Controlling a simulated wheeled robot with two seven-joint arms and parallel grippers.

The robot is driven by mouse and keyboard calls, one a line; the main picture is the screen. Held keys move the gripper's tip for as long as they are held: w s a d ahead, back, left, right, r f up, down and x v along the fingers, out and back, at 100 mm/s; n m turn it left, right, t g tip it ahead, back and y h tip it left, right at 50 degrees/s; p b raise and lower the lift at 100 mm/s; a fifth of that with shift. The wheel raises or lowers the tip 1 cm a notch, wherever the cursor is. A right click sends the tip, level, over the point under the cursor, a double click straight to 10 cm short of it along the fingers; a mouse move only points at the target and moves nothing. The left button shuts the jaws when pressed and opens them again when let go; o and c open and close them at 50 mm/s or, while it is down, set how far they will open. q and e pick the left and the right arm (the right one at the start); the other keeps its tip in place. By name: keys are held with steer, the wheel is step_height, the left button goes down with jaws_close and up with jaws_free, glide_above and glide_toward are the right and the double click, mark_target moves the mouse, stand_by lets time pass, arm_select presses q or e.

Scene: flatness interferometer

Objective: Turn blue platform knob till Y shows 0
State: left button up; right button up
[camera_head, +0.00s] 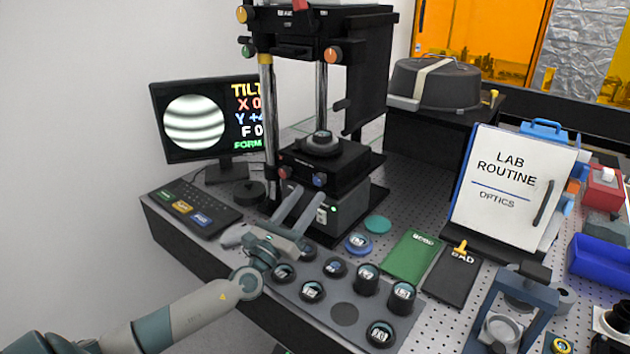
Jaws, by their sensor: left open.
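The blue platform knob (319,180) is on the front of the black interferometer platform (335,163), right of a red knob (284,173). The monitor (205,120) at left shows striped fringes and the tilt readout. Its X line begins with 0, and its Y line (248,118) begins with +4; the instrument's post hides the right end of the readout. My left gripper (306,197) is open, its fingers pointing up toward the platform front. Its fingertips are just below and left of the blue knob, apparently not around it. My right gripper is not in view.
A keyboard (200,212) lies below the monitor. Several round optics sit in a grey tray (299,318) below my gripper. Green (411,254) and black (450,278) mats lie to the right. A lab routine board (510,185) stands behind them.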

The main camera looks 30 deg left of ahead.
mark_target(318, 183)
arm_select(q)
steer(key=shift+p+x, duration=0.7)
steer(key=shift+x, duration=1.7)
steer(key=c, duration=1)
